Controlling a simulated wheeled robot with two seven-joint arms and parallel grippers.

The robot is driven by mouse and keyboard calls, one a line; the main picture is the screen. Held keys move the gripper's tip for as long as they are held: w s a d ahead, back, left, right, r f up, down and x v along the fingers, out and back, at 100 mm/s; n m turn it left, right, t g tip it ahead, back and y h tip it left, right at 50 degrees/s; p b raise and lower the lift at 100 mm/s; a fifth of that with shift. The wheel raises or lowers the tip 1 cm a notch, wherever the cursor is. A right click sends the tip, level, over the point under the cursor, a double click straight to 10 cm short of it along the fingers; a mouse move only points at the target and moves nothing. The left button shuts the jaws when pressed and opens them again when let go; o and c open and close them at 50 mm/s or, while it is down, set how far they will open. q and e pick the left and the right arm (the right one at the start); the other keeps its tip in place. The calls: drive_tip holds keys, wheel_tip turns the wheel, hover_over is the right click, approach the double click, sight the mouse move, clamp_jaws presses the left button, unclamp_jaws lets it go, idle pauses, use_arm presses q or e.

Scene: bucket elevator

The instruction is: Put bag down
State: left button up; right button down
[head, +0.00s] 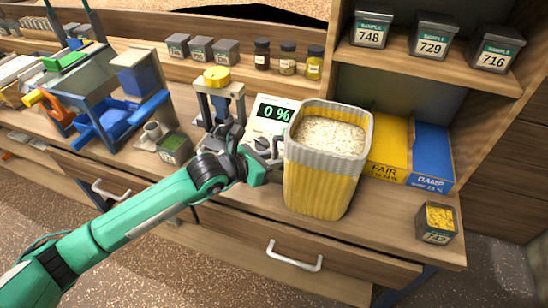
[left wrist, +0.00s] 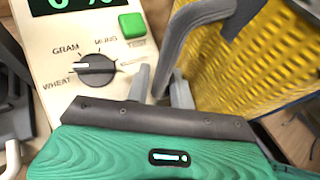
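The bag (head: 322,180) is yellow and woven, with a grey rolled rim, and is full of pale grain. It is upright at the front of the counter; I cannot tell if its base touches the wood. My left gripper (head: 272,152) is at the bag's left side, by the rim. In the left wrist view, the left gripper's fingers (left wrist: 161,88) are close together around a grey strip of the bag's edge. The yellow weave of the bag (left wrist: 255,65) fills the right of that view. My right gripper is in neither view.
Yellow and blue bins (head: 430,160) are right of the bag. A small sample box (head: 436,222) sits at the counter's front right. A green-filled box (head: 174,149) is to the left.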

use_arm(q)
drive_tip(key=shift+o, duration=0.9)
